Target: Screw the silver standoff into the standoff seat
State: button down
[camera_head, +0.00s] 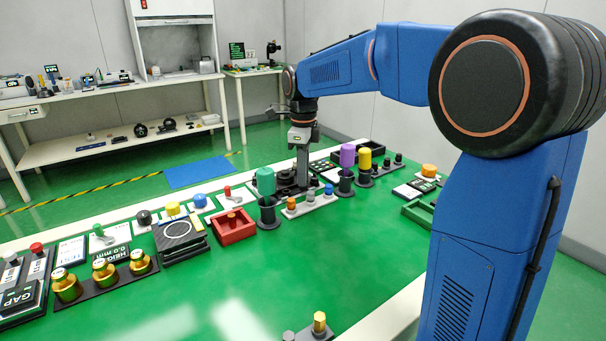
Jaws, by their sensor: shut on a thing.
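My gripper (302,160) points straight down over the far middle of the green table. It is shut on a slim grey upright piece, which looks like the silver standoff; the jaws and the piece blend together at this size. The lower end of the piece meets or stands just in front of a low black round fixture (284,184). I cannot tell whether this fixture is the standoff seat, or whether the piece touches it. The contact point is too small to see.
In front of my gripper is a pale strip (318,203) with orange, grey and blue pegs. A teal-topped post (265,182) is at left, purple (347,156) and yellow (364,158) posts at right. A red tray (234,238) lies nearer. The table's near middle is mostly clear.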

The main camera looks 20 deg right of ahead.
jog(key=c, duration=1.7)
grip_release()
notch_tip(320, 180, up, 17)
jog(key=shift+r, duration=0.15)
